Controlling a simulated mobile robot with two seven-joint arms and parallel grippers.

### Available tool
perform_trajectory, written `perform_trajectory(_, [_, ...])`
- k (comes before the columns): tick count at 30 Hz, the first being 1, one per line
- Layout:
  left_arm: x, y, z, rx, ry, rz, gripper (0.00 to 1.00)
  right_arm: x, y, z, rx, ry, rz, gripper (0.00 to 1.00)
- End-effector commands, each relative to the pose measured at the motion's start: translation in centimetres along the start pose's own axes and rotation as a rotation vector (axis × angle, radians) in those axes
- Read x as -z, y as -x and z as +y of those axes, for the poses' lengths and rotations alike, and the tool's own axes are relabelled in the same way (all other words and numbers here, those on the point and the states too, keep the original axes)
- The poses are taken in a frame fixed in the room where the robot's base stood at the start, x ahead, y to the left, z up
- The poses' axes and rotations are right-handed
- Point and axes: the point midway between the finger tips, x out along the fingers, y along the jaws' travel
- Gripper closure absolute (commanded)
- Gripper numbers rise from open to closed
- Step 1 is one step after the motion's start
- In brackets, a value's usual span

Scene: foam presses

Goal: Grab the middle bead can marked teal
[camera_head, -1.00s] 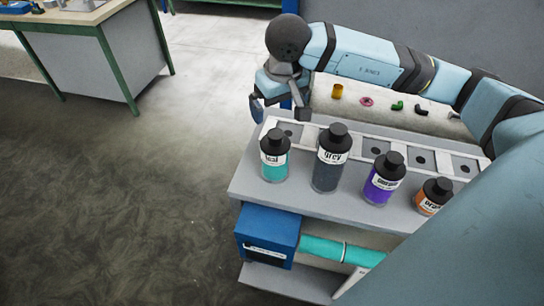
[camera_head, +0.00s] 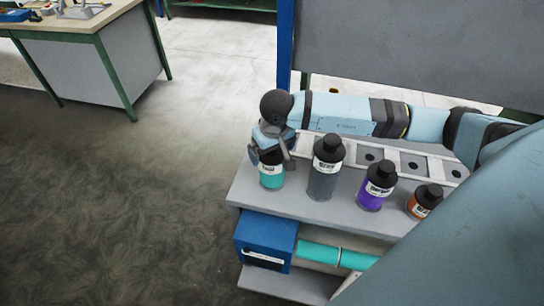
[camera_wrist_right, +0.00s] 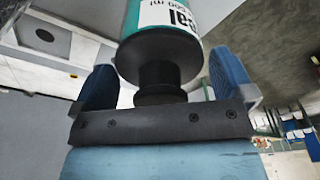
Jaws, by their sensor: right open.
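The teal can (camera_head: 271,182) stands upright at the left end of the row on the grey shelf top (camera_head: 330,213). It has a white label and a black cap, which my right gripper mostly hides in the head view. My right gripper (camera_head: 268,158) is open and points down over the can's top. In the right wrist view, the can's black cap (camera_wrist_right: 160,55) sits between the two spread blue fingers, with gaps beside it. Its label there ends in "al". My left gripper is not in view.
A taller grey can (camera_head: 324,168) stands close to the right, then a purple can (camera_head: 376,187) and an orange can (camera_head: 424,202). A white rack (camera_head: 388,158) with dark slots lies behind them. A blue box (camera_head: 265,241) and teal roll (camera_head: 335,257) lie below.

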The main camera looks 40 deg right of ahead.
Motion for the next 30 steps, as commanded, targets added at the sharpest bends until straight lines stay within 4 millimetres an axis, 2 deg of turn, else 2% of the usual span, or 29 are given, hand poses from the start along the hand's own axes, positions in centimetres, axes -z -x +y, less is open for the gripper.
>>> perform_trajectory(6, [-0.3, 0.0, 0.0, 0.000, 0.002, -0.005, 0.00, 0.0, -0.1, 0.0, 0.000, 0.000, 0.001, 0.00])
perform_trajectory(15, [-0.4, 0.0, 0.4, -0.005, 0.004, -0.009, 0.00, 0.1, 0.0, 0.0, 0.000, -0.001, 0.002, 0.67])
perform_trajectory(24, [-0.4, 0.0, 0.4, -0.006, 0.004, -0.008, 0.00, 0.1, 0.3, 0.0, 0.001, 0.000, 0.003, 0.67])
perform_trajectory(30, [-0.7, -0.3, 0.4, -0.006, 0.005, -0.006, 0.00, 0.5, 2.1, 0.0, 0.001, -0.001, 0.006, 0.67])
